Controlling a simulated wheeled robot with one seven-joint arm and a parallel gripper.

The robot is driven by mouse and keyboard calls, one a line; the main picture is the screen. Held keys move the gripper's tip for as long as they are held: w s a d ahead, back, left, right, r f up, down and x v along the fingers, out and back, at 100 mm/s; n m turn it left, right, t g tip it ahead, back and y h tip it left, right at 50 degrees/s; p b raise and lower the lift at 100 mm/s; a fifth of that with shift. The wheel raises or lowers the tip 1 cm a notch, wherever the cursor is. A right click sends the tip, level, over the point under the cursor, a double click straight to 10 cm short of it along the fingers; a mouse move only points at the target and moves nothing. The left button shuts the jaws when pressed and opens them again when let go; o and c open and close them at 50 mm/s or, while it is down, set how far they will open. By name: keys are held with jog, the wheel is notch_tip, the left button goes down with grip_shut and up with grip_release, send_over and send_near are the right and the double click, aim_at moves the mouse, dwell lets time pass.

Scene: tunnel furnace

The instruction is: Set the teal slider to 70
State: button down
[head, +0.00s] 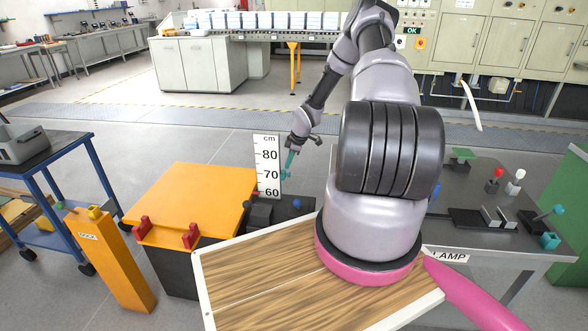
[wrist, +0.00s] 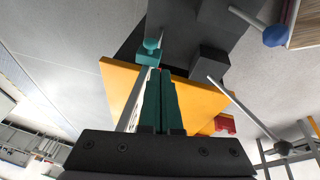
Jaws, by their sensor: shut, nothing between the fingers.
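The white cm scale (head: 266,160) stands upright behind the orange-topped box and shows 80, 70 and 60. The small teal slider (head: 285,175) is just right of the scale, looking about level with the 70 mark from this angle. In the wrist view the teal slider (wrist: 149,52) with its round knob sits on a thin pale rod, just beyond my fingertips. My gripper (head: 289,167) has teal fingers, shut and empty, pointing down at the slider from above. The fingers also show in the wrist view (wrist: 161,75). I cannot tell whether they touch the slider.
The orange-topped box (head: 195,190) with red clips (head: 190,236) stands left of the scale. Dark blocks and a blue-knobbed lever (head: 297,204) sit near the scale's foot. A grey bench labelled LAMP (head: 480,240) is at right. A blue cart (head: 55,150) stands left.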

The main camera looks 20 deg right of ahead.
jog(key=v, duration=0.9)
jog(key=shift+d+r, duration=0.15)
jog(key=shift+r, duration=0.1)
